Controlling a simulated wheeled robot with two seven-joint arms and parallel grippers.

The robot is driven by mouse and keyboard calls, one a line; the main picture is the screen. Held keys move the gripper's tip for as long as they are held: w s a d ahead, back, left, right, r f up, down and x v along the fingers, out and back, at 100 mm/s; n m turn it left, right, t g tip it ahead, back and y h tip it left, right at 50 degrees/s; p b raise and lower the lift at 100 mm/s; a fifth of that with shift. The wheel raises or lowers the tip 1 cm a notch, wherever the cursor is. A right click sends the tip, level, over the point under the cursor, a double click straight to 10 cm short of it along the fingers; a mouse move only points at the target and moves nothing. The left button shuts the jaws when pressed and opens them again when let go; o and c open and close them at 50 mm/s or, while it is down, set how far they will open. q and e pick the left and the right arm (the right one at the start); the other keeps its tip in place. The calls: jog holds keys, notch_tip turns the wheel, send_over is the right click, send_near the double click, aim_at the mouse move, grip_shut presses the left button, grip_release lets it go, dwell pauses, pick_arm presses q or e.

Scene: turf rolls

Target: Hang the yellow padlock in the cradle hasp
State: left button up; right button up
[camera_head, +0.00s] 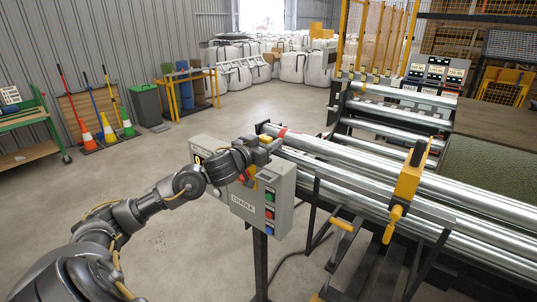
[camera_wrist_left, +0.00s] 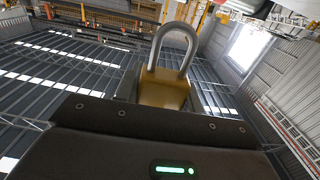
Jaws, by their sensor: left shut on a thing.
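The yellow padlock (camera_wrist_left: 163,92) shows in the left wrist view, its brass-yellow body between my left gripper's jaws and its closed-looking steel shackle pointing up. In the head view my left gripper (camera_head: 262,148) is shut on it at the top of the grey console box; the padlock is too small there to make out clearly. The cradle hasp cannot be picked out for certain. My right gripper is not in view.
The console (camera_head: 270,205) has coloured buttons and stands on a post. Long steel rollers (camera_head: 350,160) run to the right, with a yellow clamp-like part (camera_head: 409,175) across them. Traffic cones (camera_head: 107,128) stand at the left wall. Open floor lies left of the console.

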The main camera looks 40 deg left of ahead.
pick_arm(q)
jog(key=s+d+f+m+h, duration=0.1)
jog(key=s+d+f, duration=0.1)
jog(key=d+f, duration=0.4)
jog(key=s+d+f+m+h, duration=0.1)
jog(key=s+d+f+h, duration=0.15)
jog(key=d, duration=0.55)
jog(key=s+d+f+n+y, duration=0.1)
jog(key=s+d+f+y, duration=0.2)
jog(key=s+d, duration=0.6)
jog(key=shift+d+f+n, duration=0.3)
jog(key=shift+f+n, duration=0.1)
jog(key=shift+f, duration=0.1)
